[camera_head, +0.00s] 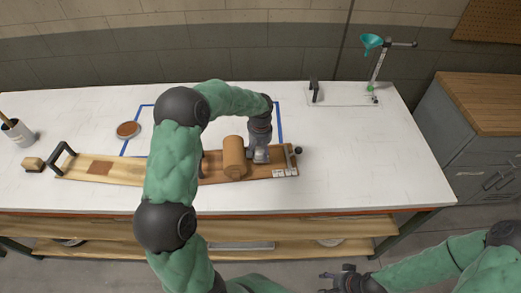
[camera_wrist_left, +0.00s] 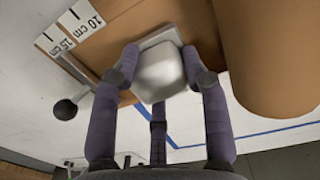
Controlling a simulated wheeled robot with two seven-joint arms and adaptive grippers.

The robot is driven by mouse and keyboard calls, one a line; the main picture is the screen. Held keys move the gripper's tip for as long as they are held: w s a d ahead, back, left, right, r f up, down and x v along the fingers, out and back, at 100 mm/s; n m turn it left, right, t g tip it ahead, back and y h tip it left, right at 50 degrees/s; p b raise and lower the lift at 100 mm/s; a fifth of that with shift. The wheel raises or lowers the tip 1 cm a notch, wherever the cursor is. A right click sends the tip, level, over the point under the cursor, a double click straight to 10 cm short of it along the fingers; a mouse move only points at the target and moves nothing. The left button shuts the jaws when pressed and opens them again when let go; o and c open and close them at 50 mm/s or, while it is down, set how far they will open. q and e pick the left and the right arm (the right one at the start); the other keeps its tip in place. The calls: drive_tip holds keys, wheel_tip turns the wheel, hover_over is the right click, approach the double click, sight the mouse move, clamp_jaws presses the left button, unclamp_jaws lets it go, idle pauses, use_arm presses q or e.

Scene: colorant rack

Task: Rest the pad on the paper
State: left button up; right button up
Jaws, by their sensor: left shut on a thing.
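My left gripper (camera_head: 258,155) is over the right end of the long wooden board (camera_head: 215,180). In the left wrist view its fingers (camera_wrist_left: 160,62) are shut around a pale, rounded grey-white thing (camera_wrist_left: 160,75), which seems to be the pad. A flat grey edge shows behind it, close to the board; I cannot tell whether they touch. A brown square (camera_head: 101,168), perhaps the paper, lies on the board's left part. My left arm hides part of the board. My right gripper (camera_head: 334,281) is empty at the lower edge, its fingers apart.
A brown cylinder (camera_head: 234,157) is on the board just left of my left gripper. A black handle (camera_head: 62,157), a small tan block (camera_head: 33,164) and a round brown dish (camera_head: 128,129) are at the left. A teal funnel stand (camera_head: 375,80) stands back right.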

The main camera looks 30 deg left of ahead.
use_arm(q)
drive_tip(key=shift+f, duration=0.4)
drive_tip(key=shift+f+b, duration=0.4)
drive_tip(key=shift+f, duration=0.05)
idle(0.5)
drive_tip(key=o, duration=1.1)
wheel_tip(320, 180, up, 12)
